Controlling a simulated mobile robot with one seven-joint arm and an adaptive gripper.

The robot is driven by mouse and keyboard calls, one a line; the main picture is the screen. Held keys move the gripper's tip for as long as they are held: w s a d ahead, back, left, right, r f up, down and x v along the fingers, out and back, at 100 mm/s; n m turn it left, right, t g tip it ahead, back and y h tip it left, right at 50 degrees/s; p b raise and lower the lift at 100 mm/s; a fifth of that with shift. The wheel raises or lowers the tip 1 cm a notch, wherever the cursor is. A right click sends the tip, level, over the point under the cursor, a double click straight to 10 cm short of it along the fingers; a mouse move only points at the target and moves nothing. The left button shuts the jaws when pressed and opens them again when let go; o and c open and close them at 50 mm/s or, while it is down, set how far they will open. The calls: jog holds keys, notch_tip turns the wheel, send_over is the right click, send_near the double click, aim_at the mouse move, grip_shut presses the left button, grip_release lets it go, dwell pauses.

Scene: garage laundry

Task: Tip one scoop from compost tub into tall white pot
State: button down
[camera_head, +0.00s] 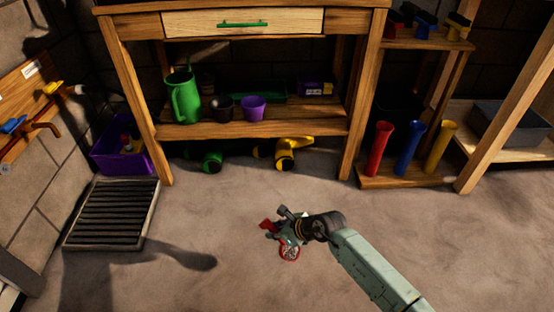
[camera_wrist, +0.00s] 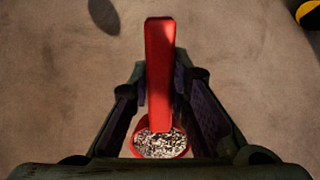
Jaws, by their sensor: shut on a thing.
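My gripper (camera_head: 283,231) is low in front of the wooden bench, above the bare concrete floor. It is shut on a red scoop (camera_wrist: 160,70), its fingers on both sides of the handle in the wrist view. The scoop's round bowl shows below the fingers there, filled with black-and-white speckled grains. The bowl also shows as a red ring (camera_head: 289,252) in the head view, just under the gripper. I cannot make out a compost tub or a tall white pot in either view.
The wooden bench (camera_head: 250,128) holds a green jug (camera_head: 181,98) and a purple pot (camera_head: 253,108). Yellow (camera_head: 284,151) and green items lie beneath it. Left are a purple crate (camera_head: 120,157) and a floor grate (camera_head: 112,213). Right, red, blue and yellow tall vessels (camera_head: 408,147) stand on a shelf.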

jog(key=shift+r+p, duration=0.15)
jog(key=shift+p, duration=0.2)
jog(key=p, duration=0.3)
jog(key=shift+s+a+r, duration=0.1)
jog(key=shift+a+r, duration=0.15)
jog(key=shift+r, duration=0.1)
jog(key=s+p, duration=0.1)
jog(key=p, duration=0.6)
jog(key=s+p, duration=0.1)
jog(key=p, duration=0.6)
jog(key=shift+s+d+f, duration=0.1)
jog(key=shift+s+f, duration=0.25)
